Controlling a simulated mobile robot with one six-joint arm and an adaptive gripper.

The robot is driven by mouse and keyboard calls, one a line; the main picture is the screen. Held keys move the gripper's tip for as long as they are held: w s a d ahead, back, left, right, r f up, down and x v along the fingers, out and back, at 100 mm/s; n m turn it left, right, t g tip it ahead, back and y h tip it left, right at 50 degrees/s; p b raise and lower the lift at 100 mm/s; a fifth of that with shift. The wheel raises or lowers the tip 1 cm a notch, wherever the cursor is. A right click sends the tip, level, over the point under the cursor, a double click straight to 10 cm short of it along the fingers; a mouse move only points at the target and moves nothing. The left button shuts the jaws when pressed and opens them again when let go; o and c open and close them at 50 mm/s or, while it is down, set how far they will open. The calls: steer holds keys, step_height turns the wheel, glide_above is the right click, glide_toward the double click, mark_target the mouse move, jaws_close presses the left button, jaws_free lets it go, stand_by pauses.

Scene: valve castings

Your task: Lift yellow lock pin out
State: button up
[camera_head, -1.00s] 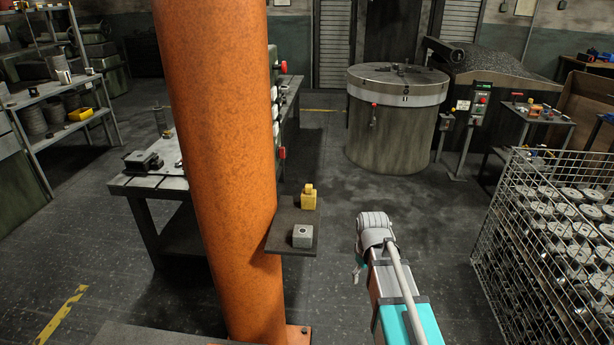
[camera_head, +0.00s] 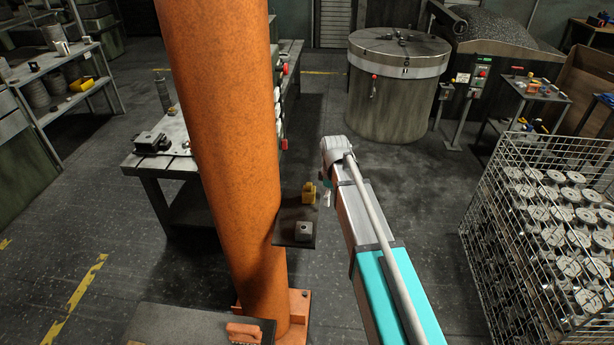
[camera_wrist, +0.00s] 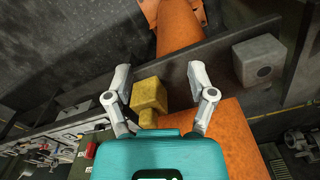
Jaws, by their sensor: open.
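The yellow lock pin (camera_head: 309,192) stands at the far end of a small dark shelf plate (camera_head: 282,235) beside the orange column. In the wrist view the yellow lock pin (camera_wrist: 149,94) is a blocky yellow body with a narrower end toward my palm. My gripper (camera_wrist: 158,76) is open, with one finger on each side of the pin and gaps visible between. I cannot tell whether the pin is fully at finger depth. In the head view my gripper is mostly hidden behind my arm, just right of the pin.
A grey block with a round hole (camera_head: 303,232) sits on the near end of the plate, right of the fingers in the wrist view (camera_wrist: 257,62). The orange column (camera_head: 222,150) stands close by. A wire crate of castings (camera_head: 480,225) is at right. Floor between is clear.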

mark_target(309, 184)
steer(key=w+a+r+n+p, duration=0.2)
steer(key=w+a+r+p, duration=0.1)
steer(key=a+r+p, duration=0.1)
steer(key=w+a+r+n+p, duration=0.2)
steer(key=w+a+r+p, duration=0.1)
steer(key=r+p, duration=0.4)
steer(key=shift+a+r+n, duration=0.3)
steer(key=shift+a+r, duration=0.05)
steer(key=shift+r, duration=0.6)
steer(key=shift+f, duration=0.15)
step_height(309, 184, down, 8)
steer(key=b, duration=0.8)
steer(key=shift+f, duration=0.2)
steer(key=shift+d+f+b, duration=0.1)
steer(key=shift+f+b, duration=2.5)
steer(key=shift+b, duration=0.2)
jaws_close()
